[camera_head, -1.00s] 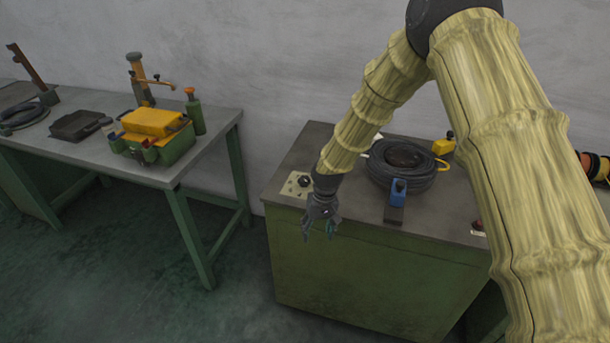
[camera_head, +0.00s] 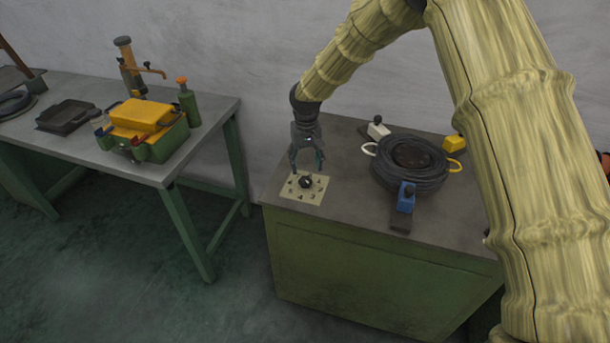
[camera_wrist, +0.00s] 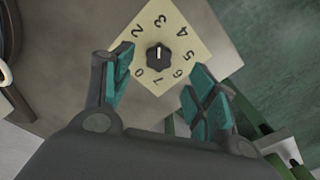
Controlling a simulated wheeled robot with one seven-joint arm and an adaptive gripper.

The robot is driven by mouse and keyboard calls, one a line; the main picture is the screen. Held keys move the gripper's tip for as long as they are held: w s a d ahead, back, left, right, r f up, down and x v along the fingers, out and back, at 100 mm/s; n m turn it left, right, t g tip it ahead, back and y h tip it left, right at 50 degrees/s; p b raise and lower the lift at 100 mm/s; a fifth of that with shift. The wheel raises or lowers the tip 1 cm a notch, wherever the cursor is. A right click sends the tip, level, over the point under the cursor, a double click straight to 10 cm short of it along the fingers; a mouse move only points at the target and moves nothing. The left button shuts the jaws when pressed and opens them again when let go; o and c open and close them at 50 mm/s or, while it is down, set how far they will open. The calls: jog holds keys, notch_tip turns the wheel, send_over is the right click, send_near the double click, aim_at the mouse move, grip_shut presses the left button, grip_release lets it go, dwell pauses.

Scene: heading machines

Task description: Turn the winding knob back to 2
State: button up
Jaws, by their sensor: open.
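The winding knob (camera_head: 305,182) is small, black and round. It sits on a cream dial plate (camera_head: 318,191) at the left front corner of the green cabinet's top. In the wrist view the knob (camera_wrist: 159,57) stands upright in a ring of printed numbers on the plate (camera_wrist: 203,42). The 2 is at its upper left; the 1 is hidden by a finger. My gripper (camera_head: 307,164) is open above the knob, pointing down. In the wrist view its teal-padded fingers (camera_wrist: 158,84) are spread either side, apart from the knob.
A black cable coil (camera_head: 410,165) lies right of the plate on the cabinet top (camera_head: 345,180). A separate table (camera_head: 215,110) with a toolbox (camera_head: 150,125) is at left.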

aim_at(306, 180)
jog(key=f, duration=0.2)
jog(key=f+p, duration=0.1)
jog(key=f, duration=0.1)
jog(key=shift+w, duration=0.25)
jog(key=shift+s+f, duration=0.15)
jog(key=shift+f, duration=0.2)
jog(key=shift+f+p, duration=0.55)
jog(key=shift+f, duration=0.75)
jog(key=shift+c, duration=0.2)
jog(key=c, duration=1)
